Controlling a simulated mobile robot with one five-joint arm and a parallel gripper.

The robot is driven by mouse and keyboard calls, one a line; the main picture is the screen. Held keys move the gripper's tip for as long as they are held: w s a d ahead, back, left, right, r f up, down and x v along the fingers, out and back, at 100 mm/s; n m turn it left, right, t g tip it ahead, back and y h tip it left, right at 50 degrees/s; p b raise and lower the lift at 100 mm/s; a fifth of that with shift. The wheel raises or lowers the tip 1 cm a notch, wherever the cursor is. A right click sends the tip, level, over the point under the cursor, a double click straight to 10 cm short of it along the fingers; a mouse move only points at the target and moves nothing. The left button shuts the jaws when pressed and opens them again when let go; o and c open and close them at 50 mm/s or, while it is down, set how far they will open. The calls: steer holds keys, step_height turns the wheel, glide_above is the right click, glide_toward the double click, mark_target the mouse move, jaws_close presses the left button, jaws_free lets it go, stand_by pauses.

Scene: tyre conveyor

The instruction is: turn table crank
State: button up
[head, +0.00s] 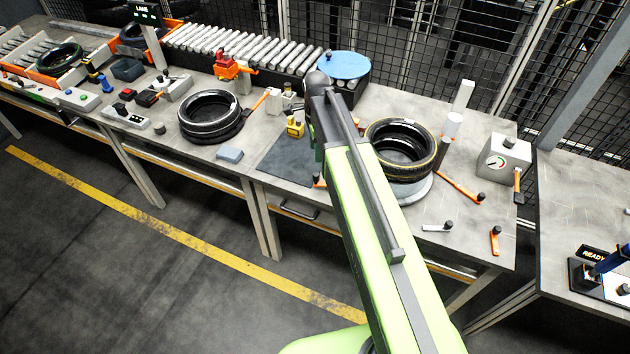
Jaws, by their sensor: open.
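A blue round turntable (344,65) sits at the right end of the roller conveyor, at the back of the bench. I cannot tell which, if any, is the table crank. My arm reaches up from the bottom right toward the turntable. My gripper is hidden behind the arm.
A tyre (373,133) stands on a grey round base right of my arm. Another tyre (184,127) lies on the bench to the left. A gauge box (502,158) stands at the right. A wire fence (410,50) closes off the back.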

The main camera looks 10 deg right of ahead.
mark_target(316, 175)
step_height(316, 175, down, 15)
steer(key=b, duration=1.3)
steer(key=shift+r, duration=0.25)
jaws_close()
